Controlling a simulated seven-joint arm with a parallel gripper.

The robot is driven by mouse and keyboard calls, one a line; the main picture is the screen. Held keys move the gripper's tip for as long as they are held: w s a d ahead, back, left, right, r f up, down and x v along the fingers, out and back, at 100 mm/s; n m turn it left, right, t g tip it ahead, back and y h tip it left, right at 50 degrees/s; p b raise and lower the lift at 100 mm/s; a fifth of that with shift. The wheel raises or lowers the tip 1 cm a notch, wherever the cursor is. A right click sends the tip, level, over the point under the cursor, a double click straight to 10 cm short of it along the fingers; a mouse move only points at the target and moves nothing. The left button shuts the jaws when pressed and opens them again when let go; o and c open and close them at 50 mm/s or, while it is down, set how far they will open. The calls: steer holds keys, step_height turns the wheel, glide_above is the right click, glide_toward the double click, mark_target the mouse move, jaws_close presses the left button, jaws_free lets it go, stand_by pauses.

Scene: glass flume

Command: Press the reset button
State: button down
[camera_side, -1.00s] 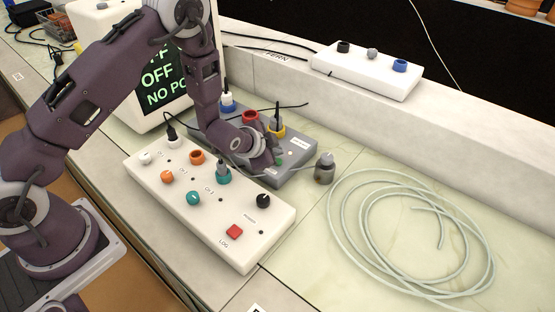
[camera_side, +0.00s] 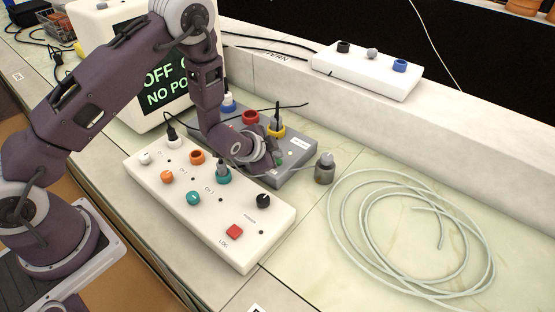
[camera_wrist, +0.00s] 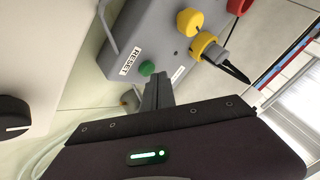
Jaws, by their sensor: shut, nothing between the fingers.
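The green reset button (camera_wrist: 147,68) is a small round cap on the end of the grey box (camera_wrist: 160,35), beside a white RESET label (camera_wrist: 128,61). My gripper (camera_wrist: 158,80) is shut with nothing between its fingers, and its tips are very close to the button in the wrist view. I cannot tell whether they touch it. In the side view my gripper (camera_side: 277,162) is low over the grey box (camera_side: 298,152), and the button is mostly hidden there by the fingers.
A white control box (camera_side: 225,228) with coloured sockets, a black knob (camera_side: 263,201) and a red LOG button (camera_side: 235,231) lies in front. A grey metal weight (camera_side: 324,170) and coiled tubing (camera_side: 340,215) are to the right. Plugs and cables rise from the grey box.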

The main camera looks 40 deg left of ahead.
steer(key=shift+f, duration=0.4)
steer(key=shift+r, duration=0.1)
stand_by(0.3)
steer(key=shift+r, duration=0.85)
step_height(320, 180, up, 6)
stand_by(0.5)
